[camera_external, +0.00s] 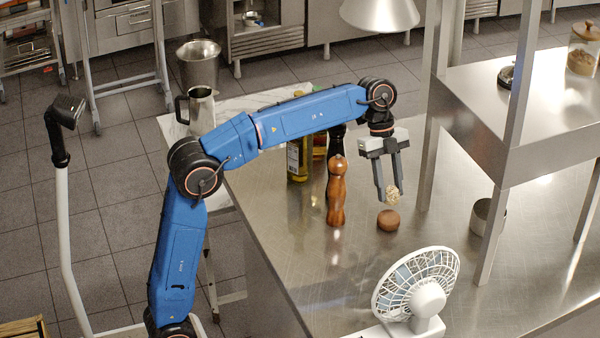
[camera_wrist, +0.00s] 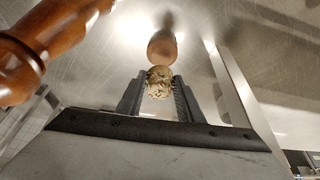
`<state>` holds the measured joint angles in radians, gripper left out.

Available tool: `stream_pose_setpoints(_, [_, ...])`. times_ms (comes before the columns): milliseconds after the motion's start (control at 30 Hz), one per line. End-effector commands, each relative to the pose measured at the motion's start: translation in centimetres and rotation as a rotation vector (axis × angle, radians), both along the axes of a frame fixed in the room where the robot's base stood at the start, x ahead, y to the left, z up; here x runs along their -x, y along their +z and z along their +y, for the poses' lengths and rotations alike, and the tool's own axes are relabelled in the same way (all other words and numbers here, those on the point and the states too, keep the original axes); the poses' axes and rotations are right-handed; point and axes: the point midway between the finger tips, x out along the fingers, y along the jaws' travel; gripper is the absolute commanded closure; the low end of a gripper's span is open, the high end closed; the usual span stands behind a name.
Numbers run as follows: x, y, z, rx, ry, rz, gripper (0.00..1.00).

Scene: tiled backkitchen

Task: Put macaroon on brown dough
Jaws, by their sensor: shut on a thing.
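A pale, rough-surfaced macaroon (camera_external: 392,193) is held between the fingertips of my gripper (camera_external: 387,192). In the wrist view the macaroon (camera_wrist: 159,82) sits between the two dark fingers of my gripper (camera_wrist: 159,90). The round brown dough (camera_external: 388,220) lies on the steel table just below the macaroon, and a small gap seems to show between them in the external view. In the wrist view the brown dough (camera_wrist: 162,48) is beyond the macaroon, partly hidden by it.
A wooden pepper mill (camera_external: 337,190) stands close to the left of the dough, also large in the wrist view (camera_wrist: 40,45). Bottles (camera_external: 299,160) stand behind it. A white fan (camera_external: 420,285) is in front. A metal pot (camera_external: 485,217) and shelf post (camera_external: 508,190) are to the right.

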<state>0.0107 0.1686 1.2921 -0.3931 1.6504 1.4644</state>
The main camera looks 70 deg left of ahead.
Motion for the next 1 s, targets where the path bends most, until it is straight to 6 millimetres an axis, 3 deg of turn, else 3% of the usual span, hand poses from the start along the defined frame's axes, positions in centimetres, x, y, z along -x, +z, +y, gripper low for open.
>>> stream_pose_setpoints(400, [0.0, -4.3, 0.0, 0.0, 0.001, 0.001, 0.88])
stream_pose_setpoints(833, [0.0, -4.8, 0.0, 0.0, 0.0, 0.001, 0.88])
stream_pose_setpoints(867, [0.0, -4.8, 0.0, 0.0, 0.0, 0.0, 0.6])
stream_pose_setpoints(900, [0.0, -4.8, 0.0, 0.0, 0.0, 0.0, 0.5])
stream_pose_setpoints(1000, [0.0, -4.8, 0.0, 0.0, 0.0, 0.0, 0.48])
